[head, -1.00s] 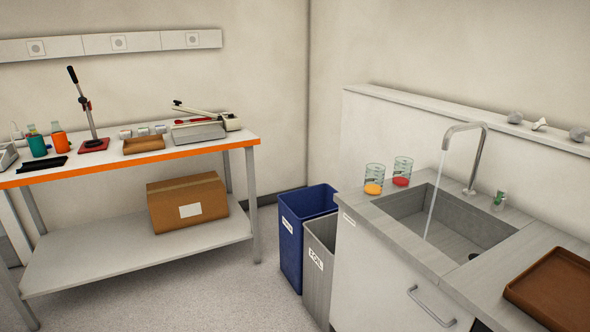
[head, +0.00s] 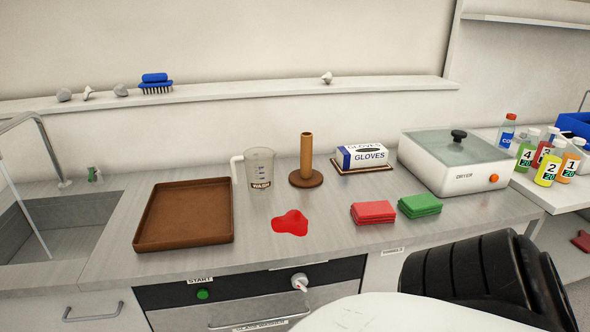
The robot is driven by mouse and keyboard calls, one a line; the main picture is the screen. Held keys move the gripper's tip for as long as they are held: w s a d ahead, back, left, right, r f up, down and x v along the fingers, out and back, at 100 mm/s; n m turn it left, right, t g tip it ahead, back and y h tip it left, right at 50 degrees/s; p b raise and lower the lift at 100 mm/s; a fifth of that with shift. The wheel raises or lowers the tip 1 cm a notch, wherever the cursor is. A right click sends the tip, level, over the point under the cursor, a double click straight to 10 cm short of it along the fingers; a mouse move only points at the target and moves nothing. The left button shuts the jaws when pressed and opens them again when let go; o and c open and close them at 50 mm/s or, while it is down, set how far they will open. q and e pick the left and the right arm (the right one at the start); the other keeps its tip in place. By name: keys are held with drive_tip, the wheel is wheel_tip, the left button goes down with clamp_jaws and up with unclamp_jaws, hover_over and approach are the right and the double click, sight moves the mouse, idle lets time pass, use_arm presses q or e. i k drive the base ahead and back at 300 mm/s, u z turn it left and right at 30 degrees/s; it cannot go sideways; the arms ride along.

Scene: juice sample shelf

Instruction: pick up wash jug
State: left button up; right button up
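The wash jug (head: 260,167) is a translucent grey measuring jug with a "WASH" label low on its front. It stands upright on the grey counter, with its pale handle on the left side. A brown tray (head: 184,243) lies to its left and a wooden post on a round base (head: 306,160) stands close to its right. Neither of my grippers shows in the head view. Dark and white parts, seemingly of my own arm, fill the lower right.
A red spill (head: 290,222) lies in front of the jug. Folded red cloths (head: 373,212) and green cloths (head: 419,206) lie to the right. A glove box (head: 361,156) and a dryer (head: 455,165) stand behind them. A sink (head: 60,232) with running water is at left.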

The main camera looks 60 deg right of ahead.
sight(259, 161)
drive_tip(key=z, duration=1.7)
drive_tip(key=k, duration=0.5)
drive_tip(key=u, duration=0.95)
drive_tip(key=i, duration=0.75)
drive_tip(key=z, duration=0.1)
